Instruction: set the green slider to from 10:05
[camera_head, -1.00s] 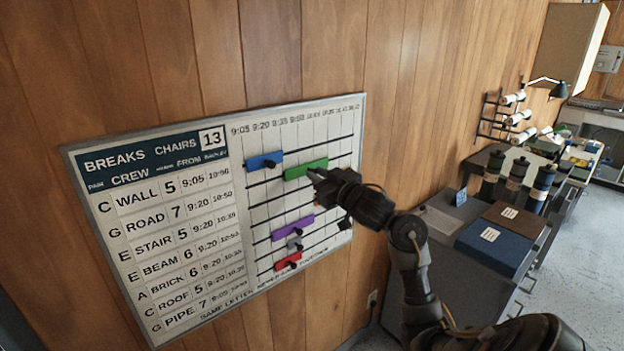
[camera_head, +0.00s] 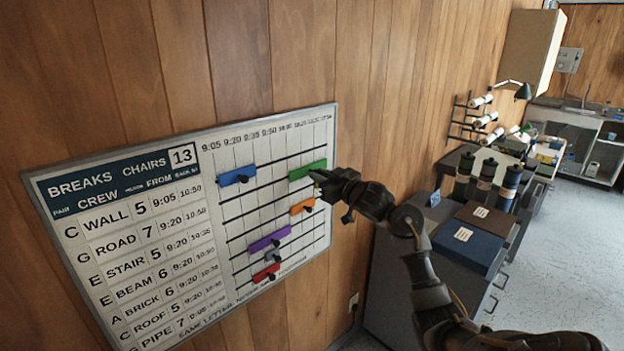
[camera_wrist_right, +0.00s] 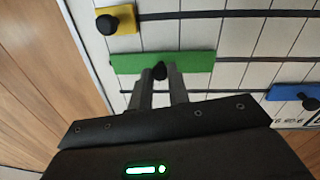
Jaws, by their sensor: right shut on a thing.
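The green slider (camera_head: 308,169) sits on a rail in the upper right of the board's time grid. Its left end lies roughly below the small 10:05 heading; the exact line is hard to read. My right gripper (camera_head: 318,178) is at the slider's lower right part. In the right wrist view its fingers (camera_wrist_right: 161,76) are shut on the black knob of the green slider (camera_wrist_right: 190,65), which lies flat along its rail. My left gripper is not in view.
On the whiteboard (camera_head: 190,332), a blue slider (camera_head: 238,175) is left of the green one. Orange (camera_head: 300,206), purple (camera_head: 269,239), grey (camera_head: 273,257) and red (camera_head: 266,273) sliders sit lower.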

